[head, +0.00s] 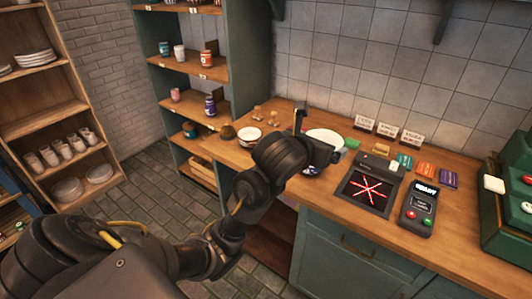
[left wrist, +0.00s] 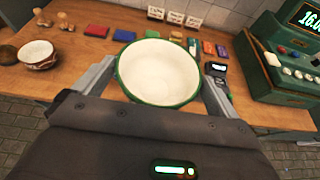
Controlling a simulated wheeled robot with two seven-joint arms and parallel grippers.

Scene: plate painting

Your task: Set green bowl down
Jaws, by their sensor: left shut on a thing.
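The green bowl, white inside with a green rim, fills the middle of the left wrist view (left wrist: 160,72). My left gripper (left wrist: 160,84) is shut on it, with one finger at each side of the bowl. In the head view the bowl's white inside (head: 325,136) shows behind my left gripper (head: 318,142), over the wooden counter (head: 285,130). The gripper and wrist hide much of the bowl's near side there. I cannot tell the gap between its base and the counter. My right gripper is not in view.
A dark pad with a red star (head: 368,190) and a keypad terminal (head: 420,208) lie right of the bowl. Coloured blocks and small signs (head: 388,129) stand behind. A white bowl (head: 249,134) sits at the counter's left. A green register (head: 510,210) stands far right.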

